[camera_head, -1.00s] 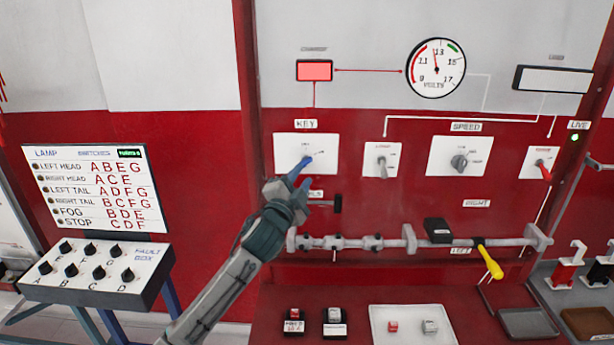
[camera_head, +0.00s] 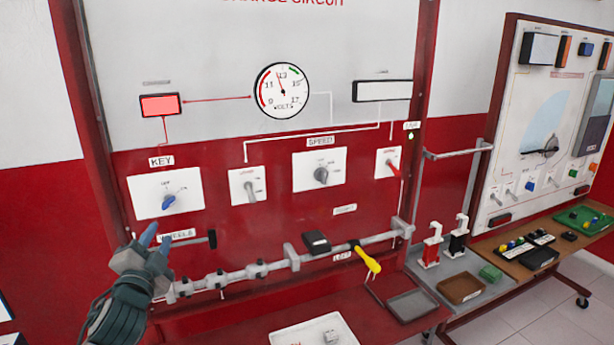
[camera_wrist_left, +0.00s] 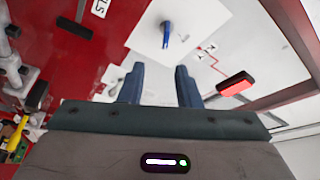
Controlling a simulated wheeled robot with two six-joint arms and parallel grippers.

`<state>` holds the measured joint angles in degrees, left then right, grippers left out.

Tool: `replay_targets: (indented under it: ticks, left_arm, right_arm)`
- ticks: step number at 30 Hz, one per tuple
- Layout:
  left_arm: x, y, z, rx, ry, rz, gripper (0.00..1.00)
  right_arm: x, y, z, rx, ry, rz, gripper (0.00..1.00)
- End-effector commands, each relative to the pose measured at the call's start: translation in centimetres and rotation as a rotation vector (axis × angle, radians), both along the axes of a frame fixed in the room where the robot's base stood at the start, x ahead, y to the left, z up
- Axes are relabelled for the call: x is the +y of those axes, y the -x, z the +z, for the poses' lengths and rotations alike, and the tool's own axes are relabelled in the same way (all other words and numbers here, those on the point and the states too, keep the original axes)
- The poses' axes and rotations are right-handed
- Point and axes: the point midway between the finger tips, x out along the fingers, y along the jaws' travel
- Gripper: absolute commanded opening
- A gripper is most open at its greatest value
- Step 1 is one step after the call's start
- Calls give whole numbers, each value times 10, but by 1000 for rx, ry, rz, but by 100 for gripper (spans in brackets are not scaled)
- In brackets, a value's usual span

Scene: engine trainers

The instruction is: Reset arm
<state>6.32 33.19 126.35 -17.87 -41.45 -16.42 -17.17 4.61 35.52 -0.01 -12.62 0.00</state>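My left gripper (camera_head: 152,237) is at the lower left of the head view, below the white KEY plate (camera_head: 143,203) and apart from it. In the left wrist view its two blue fingers (camera_wrist_left: 160,85) are spread with nothing between them. The blue key knob (camera_head: 169,202) sits on the KEY plate and also shows in the left wrist view (camera_wrist_left: 166,36), beyond the fingertips. My right gripper is not in either view.
A grey rail (camera_head: 268,266) with collars and a yellow-handled tool (camera_head: 368,260) runs below the switches. Red and black clamps (camera_head: 432,248) stand at right. A white tray (camera_head: 290,336) lies on the red bench. A second trainer board (camera_head: 520,165) stands further right.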

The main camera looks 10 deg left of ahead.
Motion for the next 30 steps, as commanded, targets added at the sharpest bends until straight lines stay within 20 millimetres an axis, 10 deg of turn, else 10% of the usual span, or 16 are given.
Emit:
replay_targets:
  ticks: [5, 15, 30]
  left_arm:
    - [-13, 28, -77, 178, 185, 32, 30]
    - [-68, 175, -258, 733, 687, 227, 30]
    - [-125, 323, -337, 1156, 995, 452, 30]
  right_arm:
    - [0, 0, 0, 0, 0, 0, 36]
    - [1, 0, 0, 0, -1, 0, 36]
    - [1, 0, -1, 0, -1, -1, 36]
